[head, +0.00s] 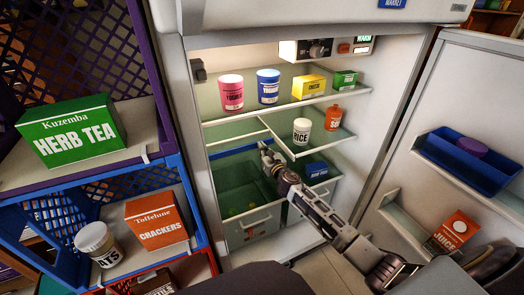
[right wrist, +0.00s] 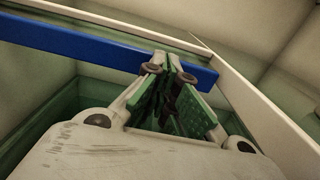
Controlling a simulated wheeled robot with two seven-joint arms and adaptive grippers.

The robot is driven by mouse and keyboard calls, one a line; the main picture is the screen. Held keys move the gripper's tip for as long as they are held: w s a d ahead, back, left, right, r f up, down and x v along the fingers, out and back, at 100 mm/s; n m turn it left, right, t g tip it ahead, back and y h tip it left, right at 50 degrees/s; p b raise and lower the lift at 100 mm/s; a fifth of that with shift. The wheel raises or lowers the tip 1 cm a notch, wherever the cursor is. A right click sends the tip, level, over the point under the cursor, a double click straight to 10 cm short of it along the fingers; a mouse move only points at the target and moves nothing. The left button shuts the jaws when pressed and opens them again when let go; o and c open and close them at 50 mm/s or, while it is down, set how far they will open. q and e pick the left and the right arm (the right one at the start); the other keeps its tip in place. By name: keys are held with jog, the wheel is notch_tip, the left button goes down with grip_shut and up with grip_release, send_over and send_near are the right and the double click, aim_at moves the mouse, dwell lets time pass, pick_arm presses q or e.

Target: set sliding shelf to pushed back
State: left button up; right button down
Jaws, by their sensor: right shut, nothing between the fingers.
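The fridge's middle level has a glass shelf in two parts. The left part (head: 228,142) has its front edge set further back, and the right part (head: 322,143) reaches further forward. I cannot tell for certain which part slides. My right gripper (head: 264,148) is shut and empty, at the front of the left part. In the right wrist view its closed fingers (right wrist: 165,65) reach a blue strip (right wrist: 90,45) below a pale edge. I cannot tell whether they touch it. My left gripper is not in view.
A rice jar (head: 301,131) and an orange bottle (head: 333,118) stand on the right part. Below are a clear drawer (head: 250,222) and a blue box (head: 315,170). The open door (head: 450,110) is at right, crates (head: 165,165) at left.

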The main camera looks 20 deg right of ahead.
jog(key=shift+w, duration=0.15)
dwell(0.3)
jog(key=w, duration=0.3)
jog(key=shift+a+b, duration=0.1)
jog(key=shift+b, duration=0.3)
jog(key=shift+w, duration=0.45)
jog(key=shift+r, duration=0.15)
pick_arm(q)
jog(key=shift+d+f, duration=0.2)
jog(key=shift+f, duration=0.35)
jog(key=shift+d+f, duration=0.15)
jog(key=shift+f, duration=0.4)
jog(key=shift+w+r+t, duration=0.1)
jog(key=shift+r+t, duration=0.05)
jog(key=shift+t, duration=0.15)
pick_arm(e)
jog(key=shift+w+r, duration=0.1)
